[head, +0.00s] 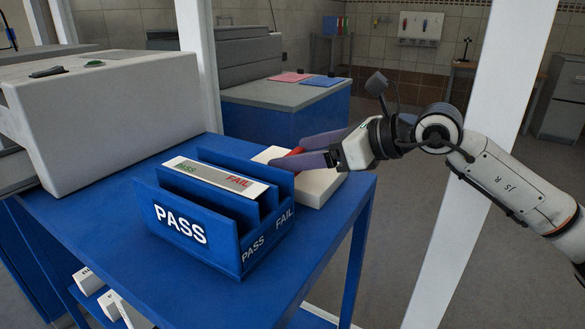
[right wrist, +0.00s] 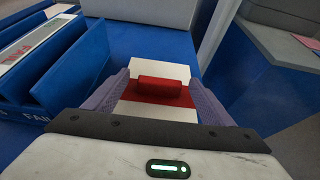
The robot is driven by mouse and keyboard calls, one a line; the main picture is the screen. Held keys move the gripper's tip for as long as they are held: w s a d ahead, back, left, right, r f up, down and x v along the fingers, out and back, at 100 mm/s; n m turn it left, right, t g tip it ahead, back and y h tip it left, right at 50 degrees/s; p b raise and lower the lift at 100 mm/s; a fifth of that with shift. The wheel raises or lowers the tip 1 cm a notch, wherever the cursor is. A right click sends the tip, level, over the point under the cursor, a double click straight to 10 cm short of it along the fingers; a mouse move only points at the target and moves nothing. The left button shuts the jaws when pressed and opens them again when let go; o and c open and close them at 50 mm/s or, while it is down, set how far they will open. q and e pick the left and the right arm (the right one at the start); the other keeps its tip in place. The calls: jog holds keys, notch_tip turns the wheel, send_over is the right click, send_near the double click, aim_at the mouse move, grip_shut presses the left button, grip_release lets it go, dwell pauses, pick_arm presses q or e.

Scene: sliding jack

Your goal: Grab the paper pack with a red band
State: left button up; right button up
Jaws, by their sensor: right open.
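The paper pack (head: 322,184) is a white block with a red band, lying on the blue table just right of the sorting box. In the right wrist view the pack (right wrist: 162,72) lies ahead between my fingers, with its red band (right wrist: 160,90) across the middle and a raised red part on top. My right gripper (head: 287,153) is open. Its two purple fingers reach over the pack, one on each side of the band; whether they touch it I cannot tell. In the head view the fingers hide much of the band. My left gripper is not in view.
A blue box (head: 195,228) marked PASS and FAIL, with upright dividers and a label strip, stands close left of the pack. A large white machine (head: 110,120) is behind it at left. The blue table (head: 180,295) ends just right of the pack. A white post (head: 480,160) stands at right.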

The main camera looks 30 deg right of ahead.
jog(key=shift+r, duration=0.1)
jog(key=c, duration=1.4)
